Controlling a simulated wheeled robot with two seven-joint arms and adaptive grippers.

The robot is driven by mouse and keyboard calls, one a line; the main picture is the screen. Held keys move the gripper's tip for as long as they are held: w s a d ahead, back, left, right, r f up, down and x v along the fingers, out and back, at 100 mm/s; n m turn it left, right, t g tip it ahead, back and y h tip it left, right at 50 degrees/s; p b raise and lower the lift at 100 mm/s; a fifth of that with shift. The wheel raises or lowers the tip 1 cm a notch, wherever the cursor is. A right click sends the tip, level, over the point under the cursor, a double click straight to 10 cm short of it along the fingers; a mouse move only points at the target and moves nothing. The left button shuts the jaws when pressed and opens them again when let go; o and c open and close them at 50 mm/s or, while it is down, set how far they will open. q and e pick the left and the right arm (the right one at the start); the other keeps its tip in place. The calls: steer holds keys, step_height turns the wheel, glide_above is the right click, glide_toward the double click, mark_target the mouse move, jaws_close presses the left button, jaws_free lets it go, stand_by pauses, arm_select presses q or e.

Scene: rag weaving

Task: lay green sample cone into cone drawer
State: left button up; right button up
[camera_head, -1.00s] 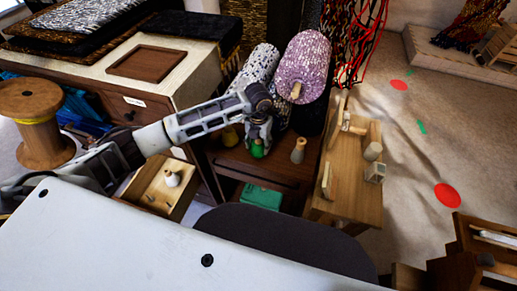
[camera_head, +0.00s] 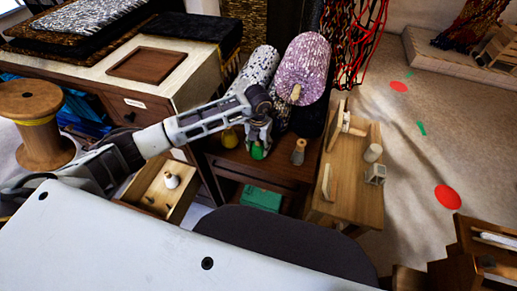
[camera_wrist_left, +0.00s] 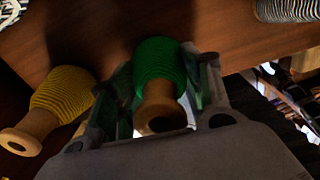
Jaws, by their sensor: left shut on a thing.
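The green sample cone (camera_head: 257,152) is at the front of a dark wooden stand top, left of a grey cone. My left gripper (camera_head: 258,142) is shut on it from above. In the left wrist view the green cone (camera_wrist_left: 160,75) sits between the two fingers of the gripper (camera_wrist_left: 165,105), its wooden end toward the camera. I cannot tell whether it still touches the wood. The drawer (camera_head: 160,188) stands open at the lower left with a white cone (camera_head: 172,181) and a bare peg in it. My right gripper is not in view.
A yellow cone (camera_head: 229,137) is close on the left of the green cone; the grey cone (camera_head: 298,152) stands on its right. Large yarn rolls (camera_head: 303,68) lie behind. A small wooden bench (camera_head: 350,170) is to the right, and a green box (camera_head: 262,198) sits below.

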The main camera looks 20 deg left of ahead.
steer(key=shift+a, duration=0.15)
arm_select(q)
steer(key=shift+r, duration=0.25)
steer(key=shift+r+p, duration=0.25)
steer(key=shift+p, duration=0.1)
steer(key=shift+r+p, duration=0.5)
steer(key=shift+r, duration=0.65)
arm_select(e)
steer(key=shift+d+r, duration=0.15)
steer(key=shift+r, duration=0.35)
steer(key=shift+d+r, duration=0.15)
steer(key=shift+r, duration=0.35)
arm_select(q)
steer(key=shift+r, duration=0.1)
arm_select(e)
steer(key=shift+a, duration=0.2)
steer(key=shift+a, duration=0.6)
